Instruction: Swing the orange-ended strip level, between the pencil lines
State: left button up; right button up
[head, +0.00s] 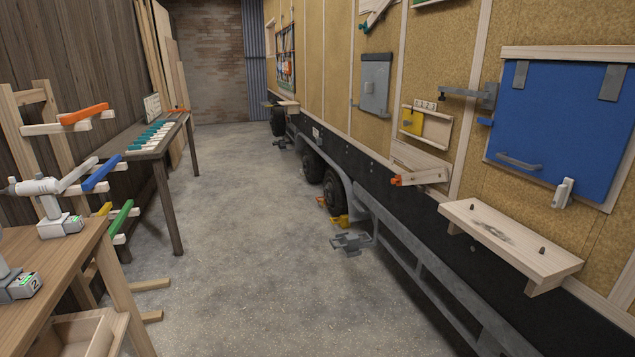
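A short pale wooden strip (425,176) with an orange end (397,181) is on the trailer wall at the right, low under a small shelf with a yellow piece. Its orange end is at the left and sits slightly lower in the picture than its right end. Pencil lines are too small to make out. Neither of my grippers is in view.
A blue hatch (560,125) and a wooden shelf (510,240) are at the right. A grey metal stand (350,243) is on the floor by the trailer. A workbench (50,270) with drills and a rack of coloured bars stand left. The concrete aisle (235,220) is clear.

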aim_at(438, 176)
jog(key=i, duration=3)
jog(key=z, duration=2.6)
